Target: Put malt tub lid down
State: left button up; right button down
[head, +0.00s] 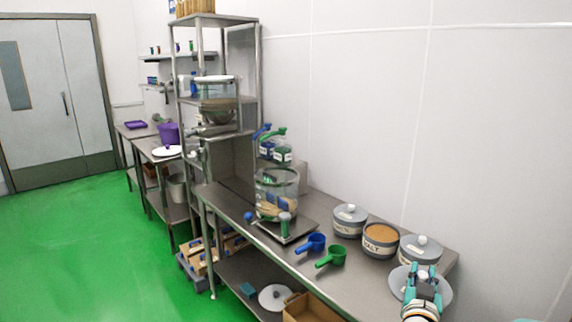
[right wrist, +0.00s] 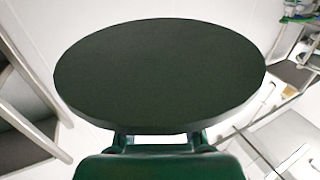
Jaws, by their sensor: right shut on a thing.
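The malt tub (head: 380,241) stands open on the steel bench, its tan contents showing and its label facing out. The malt tub lid (head: 398,281) is a round grey disc at the bench's right end in the head view. My right gripper (head: 423,279) is shut on it. In the right wrist view the lid (right wrist: 160,75) fills the middle as a dark disc beyond the fingers (right wrist: 160,140). Whether the lid touches the bench is not clear. My left gripper is in neither view.
Lidded grey tubs stand on both sides of the malt tub, one on the left (head: 349,220) and one on the right (head: 420,249). A blue scoop (head: 313,243) and a green scoop (head: 331,257) lie left of them. A clear container (head: 277,190) stands farther left.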

jog(key=s+a+f+n+t+y+b, duration=0.1)
jog(key=s+a+f+n+y+b, duration=0.2)
jog(key=f, duration=0.5)
jog(key=s+a+f+y+b, duration=0.15)
jog(key=a+f, duration=0.25)
jog(key=f, duration=0.5)
jog(key=s+a+f+n+t+y+b, duration=0.1)
jog(key=s+a+f+n+y+b, duration=0.2)
jog(key=f, duration=0.5)
jog(key=shift+s+a+r+m+p, duration=0.3)
jog(key=shift+s+r, duration=0.2)
jog(key=shift+s, duration=0.1)
jog(key=shift+s+a+r+m+p, duration=0.2)
jog(key=shift+s+a+r+p, duration=0.1)
jog(key=shift+s+r, duration=0.2)
jog(key=shift+a, duration=0.1)
